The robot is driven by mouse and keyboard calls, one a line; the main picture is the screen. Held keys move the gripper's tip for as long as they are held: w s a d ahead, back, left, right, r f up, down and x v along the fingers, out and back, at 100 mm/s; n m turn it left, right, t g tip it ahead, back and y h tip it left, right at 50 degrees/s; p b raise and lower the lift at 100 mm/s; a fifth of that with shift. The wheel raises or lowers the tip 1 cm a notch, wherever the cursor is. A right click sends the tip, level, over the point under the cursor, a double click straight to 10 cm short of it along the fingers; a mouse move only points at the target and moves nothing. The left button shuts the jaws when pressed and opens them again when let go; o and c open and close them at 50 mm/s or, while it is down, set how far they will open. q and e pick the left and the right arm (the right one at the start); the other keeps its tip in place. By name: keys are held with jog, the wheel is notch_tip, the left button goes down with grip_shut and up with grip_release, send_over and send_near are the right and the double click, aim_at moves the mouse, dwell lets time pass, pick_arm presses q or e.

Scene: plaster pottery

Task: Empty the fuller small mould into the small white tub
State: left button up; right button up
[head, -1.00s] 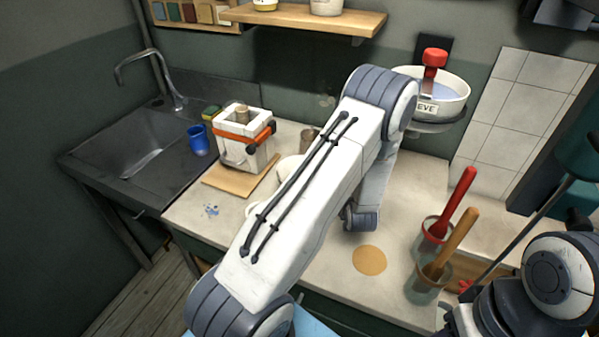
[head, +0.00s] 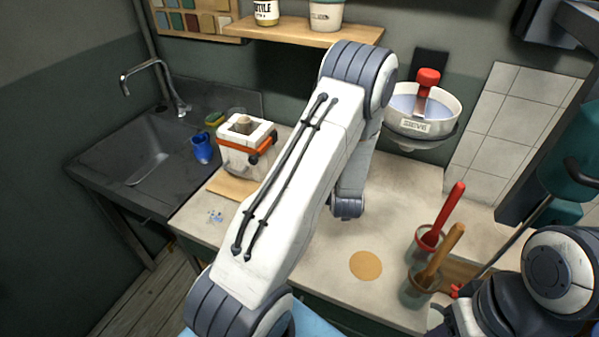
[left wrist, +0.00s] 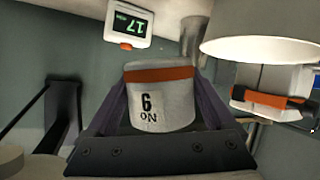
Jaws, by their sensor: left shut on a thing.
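My left gripper (left wrist: 160,112) is shut on a small white mould (left wrist: 162,88) with an orange band, and its fingers lie on either side of it. Its mark, apparently "NO 9", is upside down in the left wrist view, as is a green display. The mould's inside is hidden. A large pale round vessel (left wrist: 262,35) is at the upper right of that view; I cannot tell if it is the small white tub. In the head view my left arm hides its gripper and the mould. My right arm enters at lower right, with its gripper out of view.
A sieve bowl (head: 425,108) hangs at the back. The counter around the tan disc (head: 366,266) is clear.

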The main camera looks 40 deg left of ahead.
pick_arm(q)
jog(key=shift+s+a+r+n+h, duration=0.1)
jog(key=shift+s+a+n+h, duration=0.15)
jog(key=shift+a+n, duration=0.2)
jog(key=shift+s+a+r+n+t+h+p, duration=0.25)
jog(key=shift+a+r+n+h+p, duration=0.1)
jog(key=shift+a+n+p, duration=0.15)
jog(key=shift+s+a+r+n+t+h+p, duration=0.25)
jog(key=shift+a+n+h+p, duration=0.1)
jog(key=shift+a, duration=0.1)
jog(key=shift+s+a+f+n+t+h, duration=0.1)
jog(key=shift+a+f+n+t+h, duration=0.25)
jog(key=shift+n, duration=0.35)
jog(key=shift+d+r+n+t+h+p, duration=0.1)
jog(key=shift+r+n+t+h+p, duration=0.25)
jog(key=shift+r+n+h, duration=0.25)
jog(key=shift+r+n, duration=0.1)
jog(key=shift+n, duration=0.4)
jog(key=shift+f+n+t+h, duration=0.25)
jog(key=shift+n+t+h, duration=0.05)
jog(key=shift+n+t, duration=0.1)
jog(key=shift+s+f, duration=0.1)
jog(key=shift+f, duration=0.05)
